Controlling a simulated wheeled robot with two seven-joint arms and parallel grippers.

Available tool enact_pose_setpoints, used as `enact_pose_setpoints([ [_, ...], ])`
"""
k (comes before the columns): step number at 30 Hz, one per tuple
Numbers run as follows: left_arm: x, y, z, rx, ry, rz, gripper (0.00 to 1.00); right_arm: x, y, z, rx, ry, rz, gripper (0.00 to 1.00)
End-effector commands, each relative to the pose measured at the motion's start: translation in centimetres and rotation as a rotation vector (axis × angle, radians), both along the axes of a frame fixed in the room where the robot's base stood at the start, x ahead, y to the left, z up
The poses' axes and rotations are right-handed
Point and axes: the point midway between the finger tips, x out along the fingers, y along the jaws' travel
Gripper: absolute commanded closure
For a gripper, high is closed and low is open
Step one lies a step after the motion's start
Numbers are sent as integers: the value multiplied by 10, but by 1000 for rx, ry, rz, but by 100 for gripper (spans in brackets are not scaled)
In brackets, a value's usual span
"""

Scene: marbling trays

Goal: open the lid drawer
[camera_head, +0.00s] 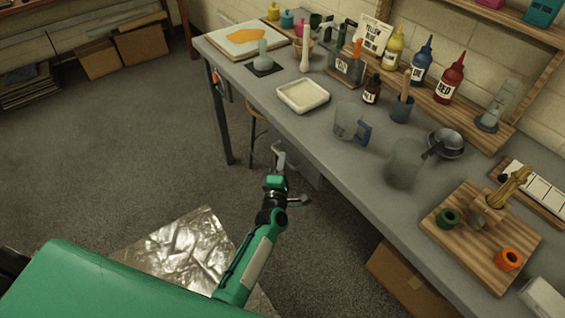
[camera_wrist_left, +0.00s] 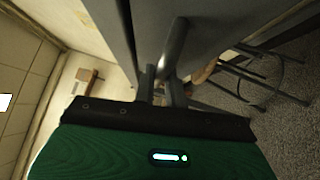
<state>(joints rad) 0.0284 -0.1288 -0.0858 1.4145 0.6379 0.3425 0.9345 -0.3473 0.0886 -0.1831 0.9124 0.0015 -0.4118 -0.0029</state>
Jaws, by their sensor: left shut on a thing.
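The lid drawer (camera_head: 308,172) shows as a grey box below the front edge of the workbench, partly hidden by my left arm. I cannot tell how far it stands out. My left gripper (camera_head: 279,156) is at the drawer's front, below the bench top. In the left wrist view, its fingers (camera_wrist_left: 164,88) are shut on a grey round bar, the drawer handle (camera_wrist_left: 176,42). The handle's far end runs toward the grey front panel. The inside of the drawer is hidden. My right gripper is not in view.
The workbench (camera_head: 345,175) carries a white tray (camera_head: 303,84), a clear jug (camera_head: 349,121), a frosted beaker (camera_head: 405,163) and several paint bottles. A stool (camera_head: 256,122) stands under its left part. A cardboard box (camera_head: 408,284) is below the right part.

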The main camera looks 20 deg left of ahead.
Motion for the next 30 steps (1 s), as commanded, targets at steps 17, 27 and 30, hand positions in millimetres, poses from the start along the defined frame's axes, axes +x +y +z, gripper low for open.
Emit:
enact_pose_setpoints([
  [17, -58, 45, 0, 4, 3, 0, 100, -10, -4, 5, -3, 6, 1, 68],
  [27, -123, 95, -1, 4, 3, -2, 100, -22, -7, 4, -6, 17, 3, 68],
  [30, -138, 107, -1, 4, 4, -2, 100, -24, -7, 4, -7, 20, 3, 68],
])
